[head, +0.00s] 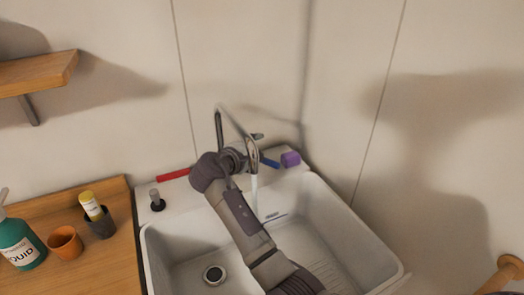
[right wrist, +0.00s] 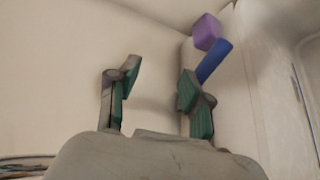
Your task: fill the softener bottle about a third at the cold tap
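A tall arched tap (head: 219,128) stands at the back of the white sink (head: 153,236). A red lever (head: 173,174) is on its left and a blue lever (head: 270,162) on its right. A pale stream (head: 254,192), like running water, falls below the spout into the sink. My right gripper (head: 238,158) is at the tap, partly hidden by its own arm. In the right wrist view its fingers (right wrist: 158,98) are apart with nothing between them; the blue lever (right wrist: 214,62) shows behind the right finger. No bottle is clearly identifiable as the softener. My left gripper is out of view.
A purple block (head: 291,159) sits on the sink's back ledge by the blue lever. A wooden shelf (head: 40,74) is above.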

